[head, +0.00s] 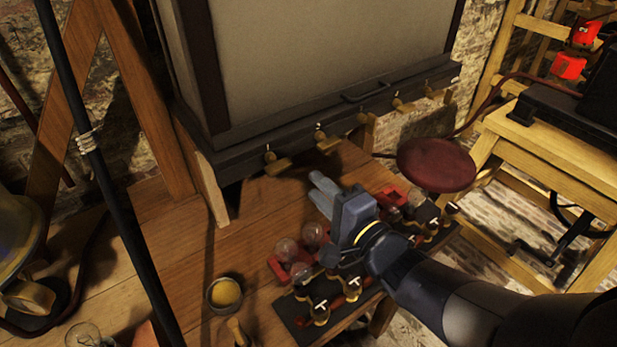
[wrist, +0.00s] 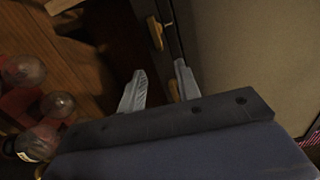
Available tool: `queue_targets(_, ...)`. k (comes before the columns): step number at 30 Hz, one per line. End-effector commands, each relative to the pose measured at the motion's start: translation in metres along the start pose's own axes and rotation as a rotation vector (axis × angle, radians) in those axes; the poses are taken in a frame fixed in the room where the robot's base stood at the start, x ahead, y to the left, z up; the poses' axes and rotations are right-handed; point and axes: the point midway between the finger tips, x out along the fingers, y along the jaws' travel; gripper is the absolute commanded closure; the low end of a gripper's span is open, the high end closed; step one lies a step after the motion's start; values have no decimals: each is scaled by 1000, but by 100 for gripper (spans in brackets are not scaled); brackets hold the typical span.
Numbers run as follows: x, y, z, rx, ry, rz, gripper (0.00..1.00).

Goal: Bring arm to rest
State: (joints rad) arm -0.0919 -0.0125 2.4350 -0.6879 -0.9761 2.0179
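My gripper (head: 322,190) is in the middle of the head view, above the wooden table (head: 180,225). Its arm comes in from the lower right. In the wrist view my gripper (wrist: 159,78) shows two grey fingers apart with nothing between them. The fingers point toward the large dark-framed cabinet (head: 330,50), whose pale panel (wrist: 255,60) fills the right of the wrist view. The gripper and arm hide part of the table and of the black-based apparatus (head: 318,300) with glass bulbs.
Glass bulbs (head: 286,249) in red holders stand just left of my gripper. A bowl with yellow contents (head: 225,293) is at the lower left. A dark red round stool (head: 437,165) stands to the right. Brass taps (head: 326,140) line the cabinet's lower edge.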

Motion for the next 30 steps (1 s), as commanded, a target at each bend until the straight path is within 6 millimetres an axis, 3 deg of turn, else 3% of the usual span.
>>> queue_targets(6,-9,0,0,-1,0,1,68)
queue_targets(17,-7,0,1,0,-1,1,68)
queue_targets(23,11,1,1,0,-4,2,68)
queue_targets(30,52,1,1,1,-4,2,68)
